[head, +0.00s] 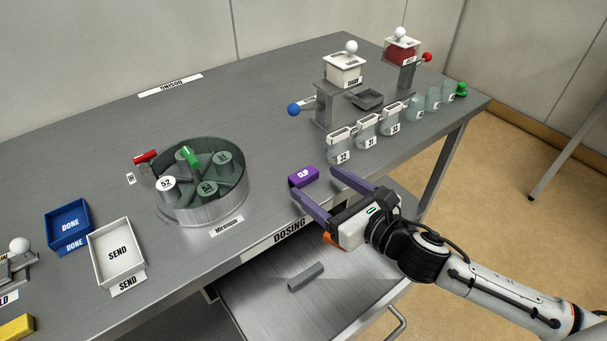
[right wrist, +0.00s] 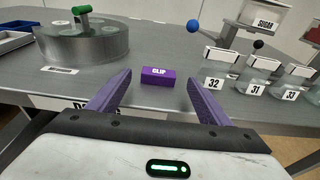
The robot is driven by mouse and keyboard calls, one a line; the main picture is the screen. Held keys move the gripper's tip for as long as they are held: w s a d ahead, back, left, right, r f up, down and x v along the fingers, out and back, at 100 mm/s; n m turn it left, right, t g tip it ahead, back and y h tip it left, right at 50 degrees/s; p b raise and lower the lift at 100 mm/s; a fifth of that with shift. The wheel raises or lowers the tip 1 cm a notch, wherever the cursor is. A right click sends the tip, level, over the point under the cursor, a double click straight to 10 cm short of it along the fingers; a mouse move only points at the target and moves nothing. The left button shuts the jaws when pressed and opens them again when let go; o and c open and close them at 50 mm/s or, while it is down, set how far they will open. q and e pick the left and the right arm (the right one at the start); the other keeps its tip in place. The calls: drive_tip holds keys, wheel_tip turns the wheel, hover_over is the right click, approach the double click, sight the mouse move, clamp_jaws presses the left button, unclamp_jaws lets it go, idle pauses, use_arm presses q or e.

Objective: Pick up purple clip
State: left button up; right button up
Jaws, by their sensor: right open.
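The purple clip (head: 303,177) is a small block with a white label. It lies on the grey table near the front edge, above the dosing label. In the right wrist view the clip (right wrist: 159,76) sits ahead of my right gripper, between the lines of its two fingers and beyond the tips. My right gripper (head: 314,181) is open and empty, with one purple finger on each side of the clip's direction. The gripper (right wrist: 160,84) does not appear to touch the clip. My left gripper is not in view.
A round metal tray (head: 205,207) with several cups stands left of the clip. Labelled jars (head: 341,149) stand in a row to the right, before the dispensers (head: 344,70). An open drawer (head: 330,300) below the table edge holds a grey bar (head: 305,276).

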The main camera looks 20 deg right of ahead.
sight(305, 175)
drive_tip(key=x, duration=0.4)
drive_tip(key=shift+w+a, duration=0.15)
drive_tip(key=c, duration=1.1)
